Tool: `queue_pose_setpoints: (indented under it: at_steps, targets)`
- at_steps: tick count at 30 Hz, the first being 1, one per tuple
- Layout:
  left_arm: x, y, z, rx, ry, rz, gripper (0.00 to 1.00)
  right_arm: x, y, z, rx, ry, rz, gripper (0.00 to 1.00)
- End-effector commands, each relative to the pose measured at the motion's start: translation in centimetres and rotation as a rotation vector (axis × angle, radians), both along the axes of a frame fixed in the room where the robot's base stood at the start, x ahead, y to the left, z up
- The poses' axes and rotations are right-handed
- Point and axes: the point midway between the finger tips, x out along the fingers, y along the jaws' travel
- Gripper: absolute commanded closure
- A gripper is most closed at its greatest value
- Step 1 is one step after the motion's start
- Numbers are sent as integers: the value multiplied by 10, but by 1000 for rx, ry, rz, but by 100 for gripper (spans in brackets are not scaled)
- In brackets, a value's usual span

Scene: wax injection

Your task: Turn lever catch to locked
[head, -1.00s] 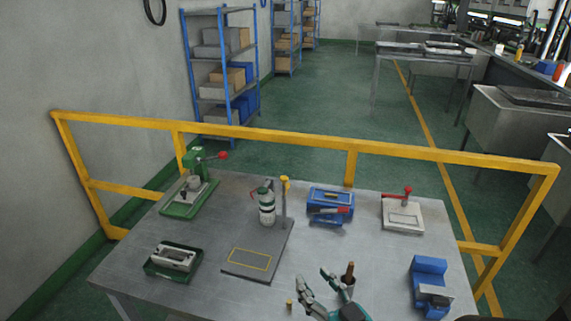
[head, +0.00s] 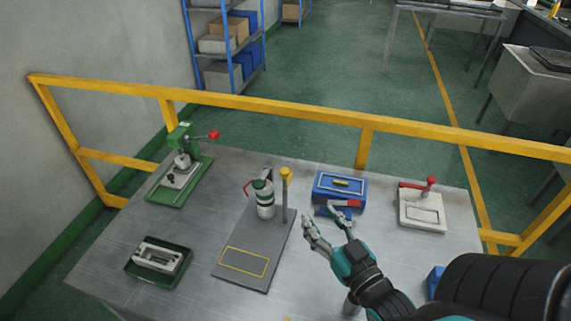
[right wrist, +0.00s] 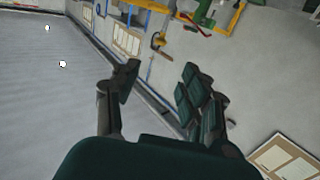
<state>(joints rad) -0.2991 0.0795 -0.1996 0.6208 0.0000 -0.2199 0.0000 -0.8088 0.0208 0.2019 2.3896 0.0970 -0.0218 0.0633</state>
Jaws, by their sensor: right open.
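Which part is the lever catch is not certain. A red lever (head: 415,186) lies across the top of a white plate fixture (head: 422,212) at the right of the table. A blue box (head: 340,184) with a red bar (head: 345,203) on its front side stands left of it. My right gripper (head: 321,217) is open and empty, its fingers spread in front of the blue box and right of the white-green bottle (head: 265,200). Contact cannot be told. Its open fingers also show in the right wrist view (right wrist: 160,75). My left gripper is not in view.
A grey board (head: 240,282) bears the bottle and a yellow-topped post (head: 286,175). A green press (head: 180,175) with a red knob stands back left, a green tray (head: 130,270) front left. A yellow rail (head: 250,115) runs behind the table. My right arm covers the front right.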

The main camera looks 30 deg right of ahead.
Motion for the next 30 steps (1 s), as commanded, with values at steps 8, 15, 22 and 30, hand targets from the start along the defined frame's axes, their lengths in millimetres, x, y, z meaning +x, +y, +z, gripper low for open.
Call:
queue_pose_setpoints:
  at_steps: [8,15,22,30]
  targets:
    - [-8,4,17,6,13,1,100,47,-6,5,-2,-5,1,55]
    - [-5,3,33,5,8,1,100,99,-12,5,-1,-3,0,55]
    - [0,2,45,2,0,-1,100,143,-17,4,0,-1,1,55]
    - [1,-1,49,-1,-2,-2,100,167,-21,1,-1,0,0,55]
